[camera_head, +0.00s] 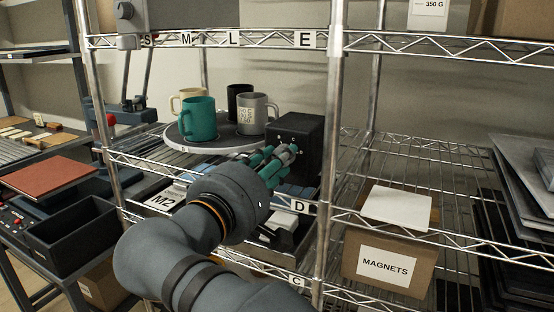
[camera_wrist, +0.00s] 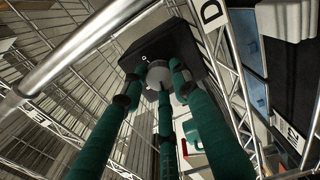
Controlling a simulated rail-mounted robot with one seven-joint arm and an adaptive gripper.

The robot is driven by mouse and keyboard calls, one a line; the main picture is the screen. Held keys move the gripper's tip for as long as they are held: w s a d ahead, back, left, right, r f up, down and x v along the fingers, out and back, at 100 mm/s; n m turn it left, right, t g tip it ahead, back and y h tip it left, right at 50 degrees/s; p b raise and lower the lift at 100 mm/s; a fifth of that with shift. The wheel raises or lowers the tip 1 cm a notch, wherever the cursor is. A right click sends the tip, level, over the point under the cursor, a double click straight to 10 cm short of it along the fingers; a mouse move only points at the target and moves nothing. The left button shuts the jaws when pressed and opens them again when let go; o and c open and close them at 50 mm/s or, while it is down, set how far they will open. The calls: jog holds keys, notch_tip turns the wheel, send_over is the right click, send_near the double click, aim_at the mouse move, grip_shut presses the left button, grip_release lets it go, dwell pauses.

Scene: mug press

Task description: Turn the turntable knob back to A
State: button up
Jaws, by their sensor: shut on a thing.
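The black box (camera_head: 302,130) with the knob stands on the wire shelf just right of the turntable (camera_head: 176,140). The turntable is a grey round disc bearing a teal mug (camera_head: 198,120), a cream mug, a black mug and a grey printed mug (camera_head: 251,115). My gripper (camera_head: 281,153) reaches the front of the box, its teal fingers shut on the grey round knob. The wrist view shows the knob (camera_wrist: 158,76) between the dark fingertips of my gripper (camera_wrist: 155,85), against the box (camera_wrist: 165,45). The knob's pointer and its letter A cannot be made out.
A metal post (camera_head: 331,120) rises close right of the box. Below are a shelf rail with a D label (camera_head: 299,207) and bins. A MAGNETS carton (camera_head: 388,262) stands lower right. The wire shelf right of the post is largely bare.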

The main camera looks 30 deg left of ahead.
jog(key=o, duration=1.1)
jog(key=shift+o, duration=0.2)
jog(key=s+d, duration=0.1)
jog(key=s, duration=1.1)
jog(key=shift+d, duration=0.25)
jog(key=shift+w, duration=0.15)
jog(key=w+a, duration=0.1)
jog(key=w, duration=1)
jog(key=shift+w+a, duration=0.3)
jog(key=shift+w, duration=0.1)
